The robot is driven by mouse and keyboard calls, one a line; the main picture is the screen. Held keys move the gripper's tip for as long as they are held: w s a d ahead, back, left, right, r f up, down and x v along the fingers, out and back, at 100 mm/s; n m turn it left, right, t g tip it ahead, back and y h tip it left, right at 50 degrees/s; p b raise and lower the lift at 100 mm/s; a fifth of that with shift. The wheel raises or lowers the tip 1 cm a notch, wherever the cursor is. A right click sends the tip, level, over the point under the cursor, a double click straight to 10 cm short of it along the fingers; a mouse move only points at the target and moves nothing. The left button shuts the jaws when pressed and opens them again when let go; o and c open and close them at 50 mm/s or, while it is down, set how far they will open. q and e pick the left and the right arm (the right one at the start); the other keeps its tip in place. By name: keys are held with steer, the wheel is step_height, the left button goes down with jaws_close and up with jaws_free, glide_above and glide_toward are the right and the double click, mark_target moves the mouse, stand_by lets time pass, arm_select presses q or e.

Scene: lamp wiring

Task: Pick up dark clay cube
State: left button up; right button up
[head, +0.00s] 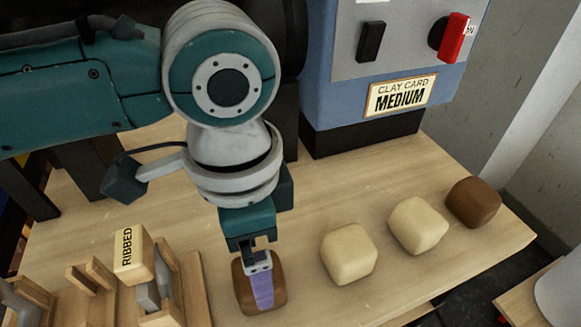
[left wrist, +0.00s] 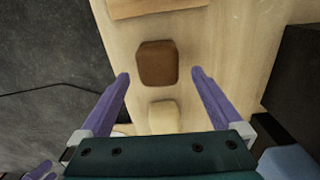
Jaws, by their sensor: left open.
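My left gripper (head: 262,300) points down at a brown cube (head: 242,290) on the wooden table, with one purple finger in front of it. In the left wrist view the gripper (left wrist: 161,74) is open, and the brown cube (left wrist: 157,63) lies between and slightly beyond the fingertips; I cannot tell its exact height over the table. A second, darker brown cube (head: 473,202) sits near the table's right edge. Purple pieces that look like my right gripper (left wrist: 42,171) show at the lower left corner of the left wrist view, mostly cut off.
Two cream cubes (head: 348,254) (head: 418,225) stand between the brown ones. A wooden rack (head: 195,290) with a "RIBBED" block (head: 133,254) is at left. A blue machine (head: 330,90) with a "CLAY CARD MEDIUM" label (head: 401,95) stands behind. Bare table lies in front of the cream cubes.

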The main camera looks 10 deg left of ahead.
arm_select(q)
steer(key=b, duration=0.2)
glide_above(243, 290)
steer(key=d, duration=0.3)
steer(key=f, duration=0.4)
steer(key=shift+w+a+f, duration=0.15)
steer(key=shift+w+a, duration=0.05)
steer(key=shift+a, duration=0.05)
steer(key=shift+c, duration=0.2)
jaws_close()
